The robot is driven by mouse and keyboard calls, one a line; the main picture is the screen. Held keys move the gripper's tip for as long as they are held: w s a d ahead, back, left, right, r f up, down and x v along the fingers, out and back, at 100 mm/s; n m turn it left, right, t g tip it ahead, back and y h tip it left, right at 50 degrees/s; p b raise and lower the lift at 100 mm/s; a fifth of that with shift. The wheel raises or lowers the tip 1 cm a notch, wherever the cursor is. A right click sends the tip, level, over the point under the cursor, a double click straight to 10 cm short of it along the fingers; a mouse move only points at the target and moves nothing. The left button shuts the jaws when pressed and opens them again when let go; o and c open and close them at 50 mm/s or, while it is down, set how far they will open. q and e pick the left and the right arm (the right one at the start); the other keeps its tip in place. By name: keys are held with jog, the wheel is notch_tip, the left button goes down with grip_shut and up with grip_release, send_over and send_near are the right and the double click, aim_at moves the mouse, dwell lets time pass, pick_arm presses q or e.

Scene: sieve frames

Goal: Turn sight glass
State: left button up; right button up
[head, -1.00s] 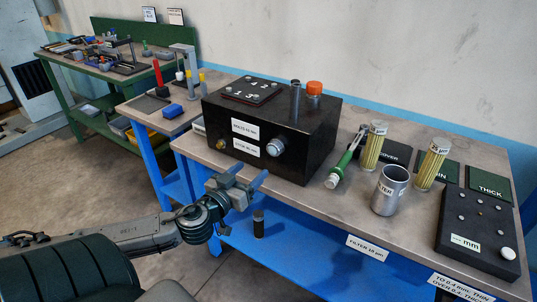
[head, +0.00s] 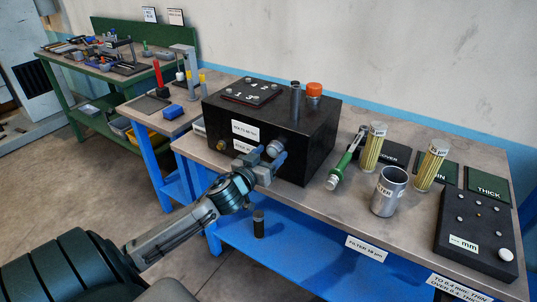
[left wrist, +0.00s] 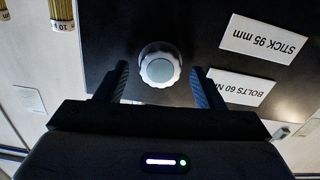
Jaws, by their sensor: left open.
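The sight glass looks like a round silver knob (head: 275,148) on the front face of the black box (head: 310,150). In the left wrist view the ribbed knob (left wrist: 160,67) shows between my fingers, with a gap on each side. My left gripper (head: 268,158) is open in front of the box, with its fingertips close to the knob in the head view. In the left wrist view the gripper (left wrist: 160,78) holds nothing. My fingers partly hide the knob in the head view. My right gripper is in neither view.
A small brass fitting (head: 221,145) sits left of the knob. The floor in front is clear.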

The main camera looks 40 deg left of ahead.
pick_arm(q)
jog(key=shift+c, duration=0.2)
jog(key=c, duration=0.9)
jog(key=shift+m, duration=0.4)
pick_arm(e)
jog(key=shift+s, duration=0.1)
pick_arm(q)
jog(key=m+p, duration=0.3)
jog(key=m, duration=0.3)
jog(key=shift+r, duration=0.1)
jog(key=m+p, duration=0.2)
jog(key=m, duration=0.2)
jog(key=shift+m, duration=0.4)
jog(key=m+p, duration=0.2)
jog(key=m, duration=0.1)
jog(key=shift+d+m, duration=0.1)
jog(key=shift+m, duration=0.8)
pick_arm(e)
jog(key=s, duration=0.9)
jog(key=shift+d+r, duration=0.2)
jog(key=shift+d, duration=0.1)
pick_arm(q)
jog(key=shift+f+m+p, duration=0.2)
jog(key=shift+m+p, duration=0.1)
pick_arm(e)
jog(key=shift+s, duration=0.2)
